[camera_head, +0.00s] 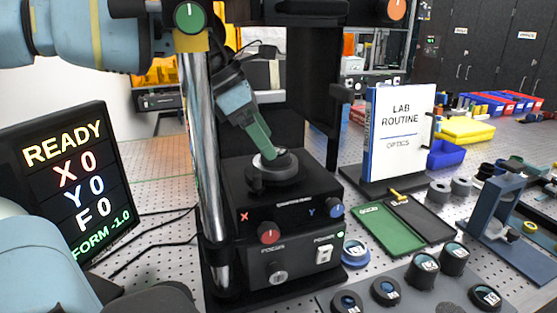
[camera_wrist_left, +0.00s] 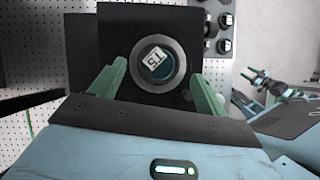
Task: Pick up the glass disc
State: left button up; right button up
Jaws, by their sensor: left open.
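A glass disc with a white label (camera_wrist_left: 154,61) lies in the round black holder on the instrument's stage, in the middle of the left wrist view. In the head view the holder (camera_head: 268,179) shows on the black interferometer (camera_head: 262,213), but the disc is mostly hidden by the fingers. My left gripper (camera_head: 270,154) points down over the holder. In the left wrist view its green fingers (camera_wrist_left: 158,72) are open, one on each side of the disc, with nothing between them that they grip. What seems to be my right gripper (camera_wrist_left: 273,93) shows small at the right.
A chrome post (camera_head: 197,140) stands left of the stage and a black column (camera_head: 310,90) behind it. A screen (camera_head: 65,180) is at left. Several labelled discs (camera_head: 421,268), a green-lined case (camera_head: 388,228) and a book (camera_head: 400,135) stand at right.

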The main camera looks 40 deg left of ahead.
pick_arm(q)
jog(key=x, duration=0.2)
jog(key=shift+w+f+b, duration=0.1)
jog(key=shift+f+b, duration=0.25)
jog(key=shift+b, duration=0.05)
jog(key=shift+r, duration=0.1)
pick_arm(e)
jog(key=shift+s+f, duration=0.4)
jog(key=shift+f, duration=0.4)
pick_arm(q)
jog(key=shift+c, duration=0.3)
jog(key=c, duration=1.1)
jog(key=shift+r, duration=0.15)
jog(key=shift+c, duration=0.2)
